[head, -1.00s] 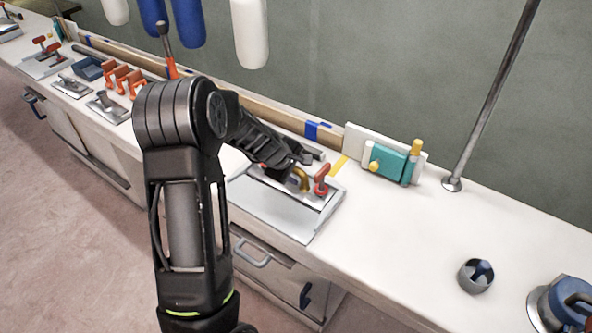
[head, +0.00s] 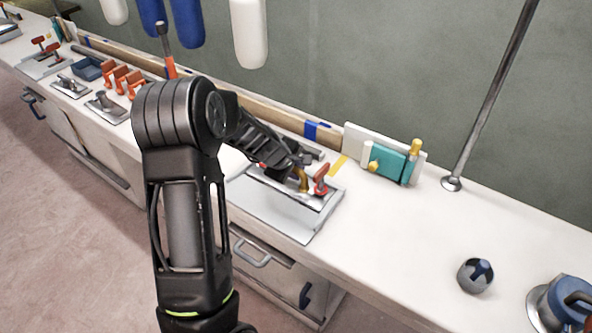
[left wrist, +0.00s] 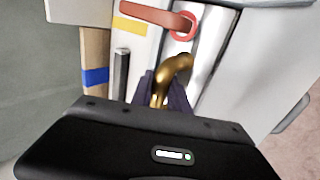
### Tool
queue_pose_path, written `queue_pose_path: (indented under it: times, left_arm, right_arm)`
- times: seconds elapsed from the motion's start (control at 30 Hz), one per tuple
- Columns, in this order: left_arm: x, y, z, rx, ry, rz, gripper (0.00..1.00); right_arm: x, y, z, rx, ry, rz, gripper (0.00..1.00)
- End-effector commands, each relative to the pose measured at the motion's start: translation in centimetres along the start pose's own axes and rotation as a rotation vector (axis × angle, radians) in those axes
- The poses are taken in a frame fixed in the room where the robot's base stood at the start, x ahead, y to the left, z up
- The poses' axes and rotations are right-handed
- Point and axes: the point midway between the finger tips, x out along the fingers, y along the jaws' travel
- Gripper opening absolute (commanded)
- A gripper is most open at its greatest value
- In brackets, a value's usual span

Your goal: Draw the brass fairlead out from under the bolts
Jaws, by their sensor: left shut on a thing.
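The brass fairlead (head: 303,181) is a curved golden piece over the metal plate on the bench. It shows larger in the left wrist view (left wrist: 175,76). My left gripper (head: 297,173) is shut on it, with the dark fingers (left wrist: 163,94) on both sides of its near end. A red-handled bolt (head: 321,178) stands just right of the fairlead; in the left wrist view its red handle (left wrist: 150,16) lies just beyond. A small red bit (head: 263,165) shows beside my arm, mostly hidden. The fairlead's base is hidden. My right gripper is out of view.
The plate sits on a pale tray (head: 285,216) at the bench's front edge. A grey cup (head: 475,275) is farther right. Bench between them is clear.

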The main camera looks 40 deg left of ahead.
Motion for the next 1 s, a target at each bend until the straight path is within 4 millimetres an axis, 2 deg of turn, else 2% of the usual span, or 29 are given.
queue_pose_path:
  times: [0.67,1.0]
  left_arm:
    - [0.0,-0.1,0.0,0.0,0.0,-0.001,0.0]
    - [-0.6,-1.0,-0.1,-0.001,0.001,-0.002,0.0]
  right_arm:
    - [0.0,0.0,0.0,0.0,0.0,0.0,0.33]
    - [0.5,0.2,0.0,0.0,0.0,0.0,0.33]
